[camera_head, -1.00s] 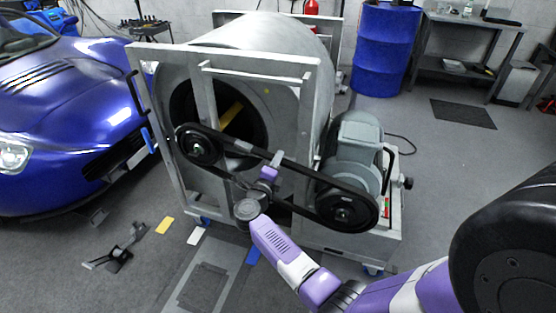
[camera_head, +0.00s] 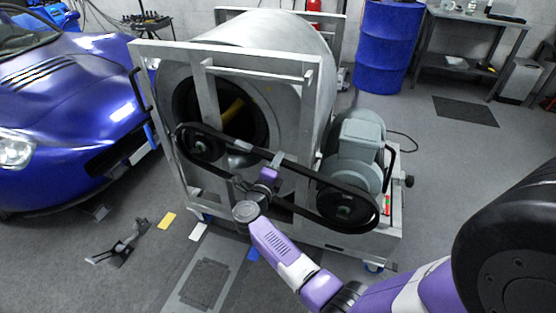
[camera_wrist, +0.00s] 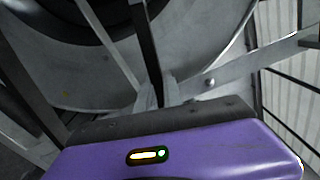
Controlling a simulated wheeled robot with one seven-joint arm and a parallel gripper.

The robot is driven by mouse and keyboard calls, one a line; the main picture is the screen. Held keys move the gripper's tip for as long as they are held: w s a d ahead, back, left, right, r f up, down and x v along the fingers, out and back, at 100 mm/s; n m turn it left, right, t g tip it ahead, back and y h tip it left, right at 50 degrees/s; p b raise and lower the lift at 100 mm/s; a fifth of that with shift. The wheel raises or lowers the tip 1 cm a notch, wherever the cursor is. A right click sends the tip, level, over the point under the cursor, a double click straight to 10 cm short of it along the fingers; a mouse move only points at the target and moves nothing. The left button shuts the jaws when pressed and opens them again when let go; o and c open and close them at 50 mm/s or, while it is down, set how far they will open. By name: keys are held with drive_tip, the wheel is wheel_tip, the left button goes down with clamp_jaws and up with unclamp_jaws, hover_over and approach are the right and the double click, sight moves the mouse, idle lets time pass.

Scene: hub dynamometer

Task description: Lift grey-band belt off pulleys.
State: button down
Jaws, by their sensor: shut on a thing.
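The black belt (camera_head: 308,169) loops around the left pulley (camera_head: 204,147) and the right pulley (camera_head: 345,209) at the front of the metal dynamometer. A grey band (camera_head: 242,146) shows on its upper run. My gripper (camera_head: 275,162) is shut on the upper run between the pulleys, right of the band. Whether the belt still touches the pulley grooves cannot be told. In the wrist view, the belt (camera_wrist: 148,48) runs away from the fingertips (camera_wrist: 157,97), above my purple gripper body. The actual grip is small and partly hidden.
The dynamometer frame (camera_head: 228,50) and drum (camera_head: 272,42) stand behind the belt, with the grey motor (camera_head: 358,150) at right. A blue car (camera_head: 70,110) is close at left.

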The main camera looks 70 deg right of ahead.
drive_tip(key=shift+s+a+p, duration=0.1)
drive_tip(key=shift+a+p, duration=0.55)
drive_tip(key=shift+a, duration=1.2)
idle(0.3)
drive_tip(key=a+p, duration=0.2)
drive_tip(key=a, duration=0.8)
drive_tip(key=shift+s+a+r, duration=0.2)
drive_tip(key=shift+s+r, duration=0.05)
drive_tip(key=shift+s, duration=0.2)
idle(0.4)
